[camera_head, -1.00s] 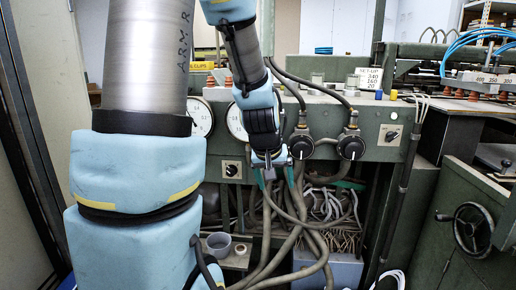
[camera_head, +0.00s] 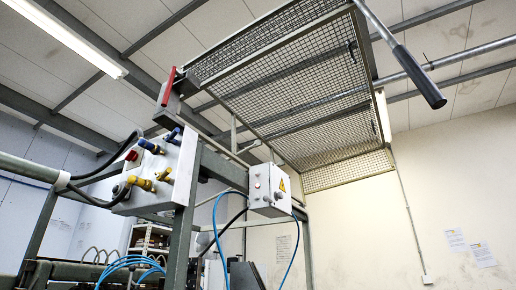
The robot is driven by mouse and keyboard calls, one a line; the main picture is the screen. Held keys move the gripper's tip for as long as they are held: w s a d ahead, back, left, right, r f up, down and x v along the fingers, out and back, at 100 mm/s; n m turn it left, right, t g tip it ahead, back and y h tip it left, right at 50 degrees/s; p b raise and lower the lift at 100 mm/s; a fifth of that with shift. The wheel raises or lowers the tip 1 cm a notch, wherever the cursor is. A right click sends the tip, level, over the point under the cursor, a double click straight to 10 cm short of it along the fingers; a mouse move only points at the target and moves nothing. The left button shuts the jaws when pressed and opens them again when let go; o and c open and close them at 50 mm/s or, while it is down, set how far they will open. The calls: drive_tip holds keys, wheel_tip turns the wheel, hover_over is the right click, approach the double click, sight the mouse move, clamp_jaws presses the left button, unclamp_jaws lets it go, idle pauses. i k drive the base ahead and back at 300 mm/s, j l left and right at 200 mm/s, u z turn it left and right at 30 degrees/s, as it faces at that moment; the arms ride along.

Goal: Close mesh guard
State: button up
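The mesh guard (camera_head: 290,85) is a large framed wire-mesh panel in the upper middle of the head view. It is raised and tilted, high above the machine's frame, under the ceiling. A lever with a dark grip (camera_head: 418,76) hangs at its upper right on a metal rod. A red handle (camera_head: 167,87) stands at the panel's left end. My gripper is not in this view, so its state is hidden.
A control panel (camera_head: 165,175) with yellow and blue fittings sits on the machine frame at left. Blue hoses (camera_head: 130,262) loop at lower left. The wall at right is bare apart from papers and a conduit.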

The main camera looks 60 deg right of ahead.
sight(430, 92)
drive_tip(key=k+j+z, duration=0.1)
drive_tip(key=z, duration=1.7)
